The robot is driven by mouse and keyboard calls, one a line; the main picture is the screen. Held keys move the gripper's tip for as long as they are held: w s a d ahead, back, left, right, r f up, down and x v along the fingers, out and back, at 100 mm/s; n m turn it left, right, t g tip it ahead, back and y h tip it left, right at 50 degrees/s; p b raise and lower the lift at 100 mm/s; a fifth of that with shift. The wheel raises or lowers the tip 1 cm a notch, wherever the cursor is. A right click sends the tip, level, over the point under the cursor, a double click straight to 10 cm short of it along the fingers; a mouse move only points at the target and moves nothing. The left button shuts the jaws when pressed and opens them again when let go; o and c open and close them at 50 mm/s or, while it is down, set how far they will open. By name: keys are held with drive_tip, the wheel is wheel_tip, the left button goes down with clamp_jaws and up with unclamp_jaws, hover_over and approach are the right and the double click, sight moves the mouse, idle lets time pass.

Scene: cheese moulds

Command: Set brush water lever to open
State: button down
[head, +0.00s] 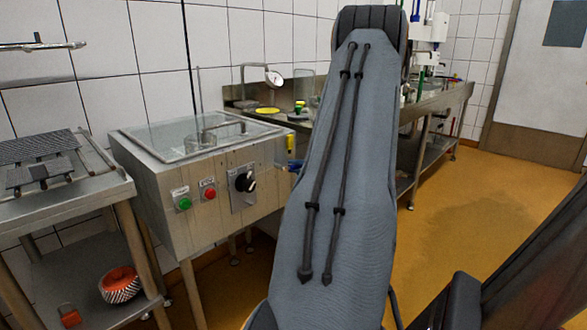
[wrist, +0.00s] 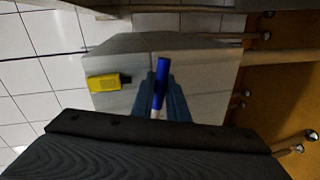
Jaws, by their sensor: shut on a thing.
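The brush water lever (wrist: 162,76) has a blue handle and a pale stem, and stands out from the side of a steel cabinet in the wrist view. My gripper (wrist: 162,92) has its two blue-grey fingers on either side of the lever and is shut on it. The blue end of the lever sticks out beyond the fingertips. In the head view my arm hides most of this spot. Only a bit of blue shows beside the cabinet's right side, and I cannot tell whether it is lever or finger.
The steel cabinet (head: 215,192) has a clear lid, a green button, a red button and a black rotary knob (head: 245,181). A yellow device (wrist: 103,82) is on its side near the lever. A steel rack stands at the left. Orange floor is open at the right.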

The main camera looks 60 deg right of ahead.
drive_tip(key=c, duration=2)
unclamp_jaws()
drive_tip(key=shift+s, duration=0.1)
drive_tip(key=v, duration=0.7)
drive_tip(key=shift+s, duration=0.4)
